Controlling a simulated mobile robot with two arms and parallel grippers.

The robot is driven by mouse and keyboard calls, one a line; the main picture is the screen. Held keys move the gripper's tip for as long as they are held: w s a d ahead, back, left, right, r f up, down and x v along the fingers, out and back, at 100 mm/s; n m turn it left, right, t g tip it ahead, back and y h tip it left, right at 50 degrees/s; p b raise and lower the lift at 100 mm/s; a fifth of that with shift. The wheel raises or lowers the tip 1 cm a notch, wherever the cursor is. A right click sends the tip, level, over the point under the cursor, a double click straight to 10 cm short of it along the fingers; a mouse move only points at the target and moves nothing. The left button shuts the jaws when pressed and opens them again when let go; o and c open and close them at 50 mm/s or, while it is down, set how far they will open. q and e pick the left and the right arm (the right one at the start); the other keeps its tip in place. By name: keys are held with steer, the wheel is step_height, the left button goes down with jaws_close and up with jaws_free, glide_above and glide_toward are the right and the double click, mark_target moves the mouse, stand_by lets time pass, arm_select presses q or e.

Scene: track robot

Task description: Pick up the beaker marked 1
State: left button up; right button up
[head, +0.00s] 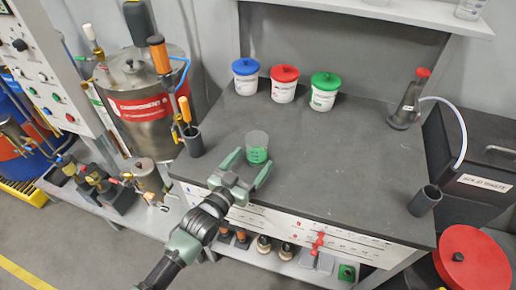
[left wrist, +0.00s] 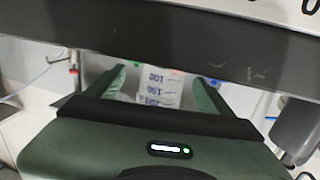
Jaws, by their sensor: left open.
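A clear beaker (head: 257,142) with green in its lower part stands upright on the dark bench top, near the front edge. In the left wrist view the beaker (left wrist: 158,88) shows graduation figures between my two fingers; I cannot read a mark 1 on it. My left gripper (head: 250,164) is open, its green fingers reaching over the bench edge with one to each side of the beaker's lower part. I cannot tell whether either finger touches it. In the left wrist view the gripper (left wrist: 158,88) also shows open. My right gripper is not in view.
Tubs with blue (head: 246,66), red (head: 285,73) and green (head: 326,80) lids stand at the back of the bench. A dark holder (head: 193,141) is at the left edge, another (head: 425,200) at the right. A red-topped flask (head: 408,103) stands back right. The bench middle is clear.

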mark_target(252, 157)
arm_select(q)
steer(key=x, duration=0.4)
steer(key=shift+w+f+p, duration=0.2)
steer(key=shift+w+p, duration=0.15)
steer(key=shift+w, duration=0.1)
steer(key=c, duration=1.5)
steer(key=shift+r, duration=0.2)
